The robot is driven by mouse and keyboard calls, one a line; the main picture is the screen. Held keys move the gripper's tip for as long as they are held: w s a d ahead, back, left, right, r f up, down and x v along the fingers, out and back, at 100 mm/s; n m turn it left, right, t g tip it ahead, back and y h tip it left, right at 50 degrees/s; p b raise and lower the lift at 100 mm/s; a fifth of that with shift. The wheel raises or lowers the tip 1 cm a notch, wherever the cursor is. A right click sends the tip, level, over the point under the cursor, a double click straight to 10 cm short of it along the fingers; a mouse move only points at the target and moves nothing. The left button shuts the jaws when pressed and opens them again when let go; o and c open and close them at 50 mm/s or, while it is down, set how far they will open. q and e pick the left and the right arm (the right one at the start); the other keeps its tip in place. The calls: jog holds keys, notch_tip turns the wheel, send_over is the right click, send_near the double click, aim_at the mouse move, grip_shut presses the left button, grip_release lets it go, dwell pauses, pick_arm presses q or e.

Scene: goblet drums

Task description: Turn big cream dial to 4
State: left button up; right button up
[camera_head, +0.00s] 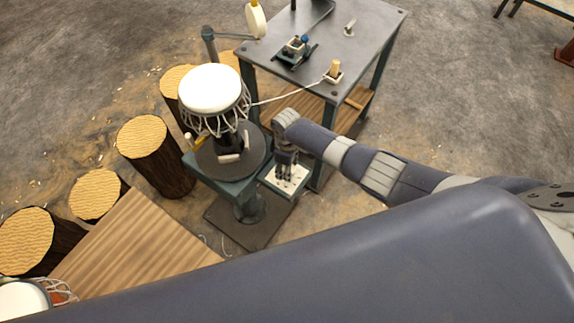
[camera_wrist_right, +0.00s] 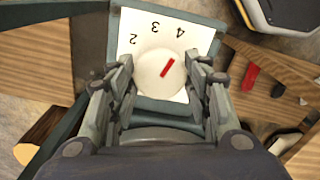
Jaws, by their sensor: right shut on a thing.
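The big cream dial (camera_wrist_right: 150,72) sits on a white panel (camera_wrist_right: 203,38) in the right wrist view. The panel's printed 2, 3 and 4 appear upside down. The dial's red pointer (camera_wrist_right: 167,67) slants up and right, roughly toward the 4. My right gripper (camera_wrist_right: 160,78) is shut on the dial, one finger on each side. In the head view my right gripper (camera_head: 286,163) is over the white panel (camera_head: 294,185), and it hides most of the dial there. My left gripper is out of view.
A goblet drum (camera_head: 211,88) with a white head stands on a round turntable beside the panel. A grey workbench (camera_head: 345,50) holding small fixtures is behind. Several log stumps (camera_head: 142,136) and a wooden board (camera_head: 135,245) lie to the left.

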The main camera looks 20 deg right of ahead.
dwell(0.3)
jog(key=o, duration=1.1)
jog(key=shift+c, duration=0.2)
notch_tip(320, 180, up, 12)
dwell(0.5)
